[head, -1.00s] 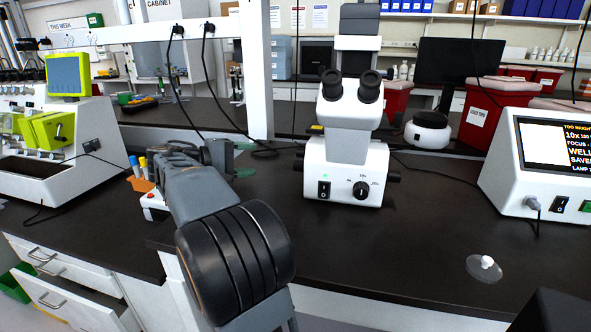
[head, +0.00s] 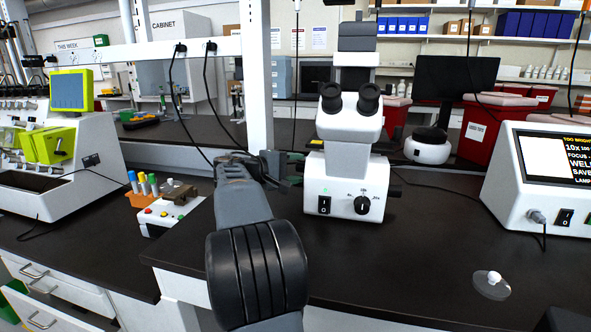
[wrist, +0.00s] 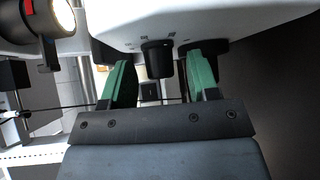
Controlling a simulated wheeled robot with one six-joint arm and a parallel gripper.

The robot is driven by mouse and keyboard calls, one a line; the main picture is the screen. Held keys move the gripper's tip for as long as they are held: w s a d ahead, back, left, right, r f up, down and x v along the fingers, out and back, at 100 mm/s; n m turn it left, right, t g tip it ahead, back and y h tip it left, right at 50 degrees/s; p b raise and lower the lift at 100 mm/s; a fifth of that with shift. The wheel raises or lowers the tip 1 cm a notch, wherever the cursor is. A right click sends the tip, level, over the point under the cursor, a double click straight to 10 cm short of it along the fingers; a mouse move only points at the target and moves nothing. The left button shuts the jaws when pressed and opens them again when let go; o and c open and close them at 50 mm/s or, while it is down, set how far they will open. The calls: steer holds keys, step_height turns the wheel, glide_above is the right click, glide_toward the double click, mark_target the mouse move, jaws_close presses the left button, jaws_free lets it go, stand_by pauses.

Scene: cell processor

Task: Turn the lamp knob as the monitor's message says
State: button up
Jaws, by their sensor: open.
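The white microscope (head: 343,180) stands on the dark bench. A black dial (head: 362,205) with a pale pointer and several marks is on its front, beside a rocker switch (head: 324,205). The monitor (head: 556,157) at the right shows a yellow top line reading "TOO BRIGHT" and a cut-off lowest line starting "LAMP". My gripper (head: 294,168) is at the microscope's left side. In the wrist view my gripper (wrist: 158,68) is open, its green fingers on either side of a short black knob (wrist: 157,58) under a white housing. I cannot tell whether they touch it.
A lit lamp end (wrist: 58,16) is at the wrist view's upper left. A control box (head: 165,215) and an orange tube rack (head: 140,197) stand left of my arm. A clear disc with a white knob (head: 491,284) lies front right. Cables cross the bench behind.

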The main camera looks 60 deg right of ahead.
steer(key=shift+d, duration=0.1)
steer(key=c, duration=0.9)
steer(key=r+y+p, duration=0.1)
steer(key=p, duration=0.3)
steer(key=shift+n, duration=0.4)
steer(key=shift+c, duration=0.2)
steer(key=n+y+p, duration=0.1)
steer(key=y+p, duration=0.1)
steer(key=p, duration=0.6)
steer(key=n+y+p, duration=0.2)
steer(key=y+p, duration=0.1)
steer(key=p, duration=0.6)
steer(key=r+n+y+p, duration=0.1)
steer(key=n+y+p, duration=0.1)
steer(key=p, duration=0.6)
steer(key=shift+d+y, duration=0.35)
steer(key=shift+y, duration=0.05)
steer(key=y+p, duration=0.1)
steer(key=p, duration=0.1)
steer(key=n+y+p, duration=0.1)
steer(key=p, duration=0.2)
steer(key=shift+w+d+f+g+y+p, duration=0.1)
steer(key=shift+d+f+g+y+p, duration=0.1)
steer(key=shift+g+y+p, duration=0.15)
steer(key=shift+d+f+n+g+y+p, duration=0.1)
steer(key=shift+f+n+g+y+p, duration=0.2)
steer(key=shift+n+y+p, duration=0.7)
steer(key=shift+p, duration=0.4)
